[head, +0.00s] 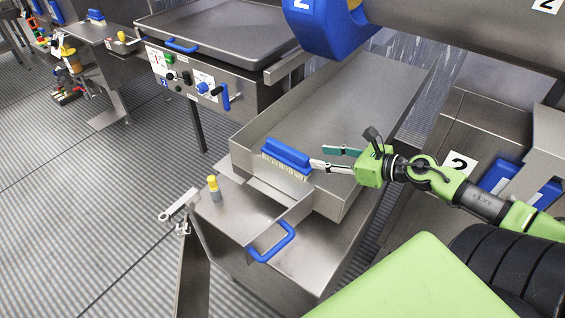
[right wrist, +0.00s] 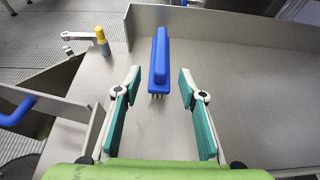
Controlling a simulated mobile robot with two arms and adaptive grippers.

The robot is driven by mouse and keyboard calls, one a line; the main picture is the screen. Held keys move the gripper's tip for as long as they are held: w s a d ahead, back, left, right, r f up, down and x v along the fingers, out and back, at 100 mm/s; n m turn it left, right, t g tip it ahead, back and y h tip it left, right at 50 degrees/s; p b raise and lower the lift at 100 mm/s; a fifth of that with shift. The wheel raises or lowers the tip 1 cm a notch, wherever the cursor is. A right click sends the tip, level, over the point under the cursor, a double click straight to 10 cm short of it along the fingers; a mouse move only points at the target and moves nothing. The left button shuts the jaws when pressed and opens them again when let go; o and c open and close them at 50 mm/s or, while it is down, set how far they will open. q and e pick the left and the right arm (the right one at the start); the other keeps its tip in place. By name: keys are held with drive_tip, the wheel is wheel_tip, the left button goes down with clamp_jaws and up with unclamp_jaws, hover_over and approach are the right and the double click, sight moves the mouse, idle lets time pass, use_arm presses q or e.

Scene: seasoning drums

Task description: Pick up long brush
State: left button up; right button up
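A long blue brush (head: 286,152) with pale bristles lies at the near left edge of the metal tray (head: 345,200) in the head view. In the right wrist view the brush (right wrist: 159,58) points away from me, bristles down, centred ahead of the fingers. My right gripper (head: 322,156) is open, with its fingertips close to the brush's near end. In the right wrist view the gripper's two teal-padded fingers (right wrist: 160,80) stand apart on either side of the near end, with nothing held. My left gripper is not in view.
A yellow-topped knob (head: 213,186) and a blue handle (head: 272,243) are on the metal body left of and below the tray. A blue-and-grey drum (head: 330,22) hangs above. The tray's raised walls border the brush; its floor is otherwise clear.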

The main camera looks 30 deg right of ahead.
sight(292, 150)
drive_tip(key=x, duration=0.5)
drive_tip(key=shift+w+a+f, duration=0.1)
drive_tip(key=shift+w+f, duration=0.1)
drive_tip(key=shift+w, duration=0.15)
drive_tip(key=shift+x, duration=1.5)
drive_tip(key=shift+w+a+p, duration=0.2)
drive_tip(key=shift+w+p, duration=0.15)
drive_tip(key=shift+w, duration=0.25)
drive_tip(key=x, duration=0.3)
drive_tip(key=shift+r+p, duration=0.1)
drive_tip(key=shift+p, duration=0.2)
drive_tip(key=shift+w+a+f, duration=0.15)
drive_tip(key=shift+w+f, duration=0.15)
drive_tip(key=shift+w, duration=0.25)
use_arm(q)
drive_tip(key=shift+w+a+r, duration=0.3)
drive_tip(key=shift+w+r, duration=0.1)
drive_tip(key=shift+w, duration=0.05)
use_arm(e)
clamp_jaws()
